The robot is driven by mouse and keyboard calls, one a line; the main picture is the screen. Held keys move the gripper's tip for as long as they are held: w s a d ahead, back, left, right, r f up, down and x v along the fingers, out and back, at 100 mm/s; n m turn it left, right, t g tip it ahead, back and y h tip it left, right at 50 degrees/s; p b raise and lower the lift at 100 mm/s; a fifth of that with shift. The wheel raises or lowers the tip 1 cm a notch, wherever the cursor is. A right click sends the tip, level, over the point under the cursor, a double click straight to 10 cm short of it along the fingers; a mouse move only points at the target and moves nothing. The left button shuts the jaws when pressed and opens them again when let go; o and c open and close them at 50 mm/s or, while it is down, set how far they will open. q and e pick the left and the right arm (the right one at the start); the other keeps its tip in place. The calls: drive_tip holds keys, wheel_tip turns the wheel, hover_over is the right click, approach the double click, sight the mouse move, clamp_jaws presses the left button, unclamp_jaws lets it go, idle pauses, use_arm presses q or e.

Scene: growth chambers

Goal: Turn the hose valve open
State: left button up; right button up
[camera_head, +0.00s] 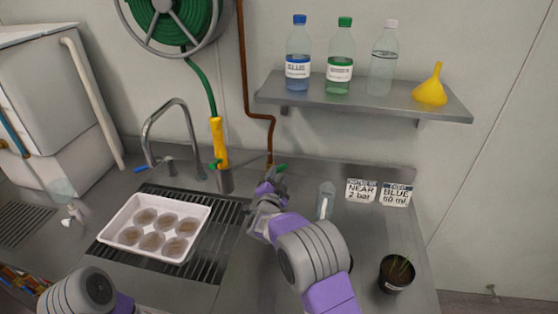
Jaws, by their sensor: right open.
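A brown pipe (243,72) runs down the wall and bends to the counter. A small green handle (281,168), which looks like the hose valve's lever, shows at its lower end. My right gripper (271,179) is open, right in front of the pipe's lower end and close to the green handle. It partly hides the valve body, and I cannot tell whether it touches. The green hose (201,86) hangs from a wall reel (173,20) to a yellow nozzle (219,142). My left arm shows at the bottom left, its gripper out of view.
A white tray (128,236) of round pots sits on the sink grating, near a faucet (172,103). A clear cup (325,200), label cards (361,190) and a potted seedling (396,274) stand right. A shelf (361,104) above holds bottles and a yellow funnel (430,91).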

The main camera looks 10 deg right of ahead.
sight(281, 169)
drive_tip(key=shift+x, duration=3.35)
drive_tip(key=shift+s+d, duration=0.1)
clamp_jaws()
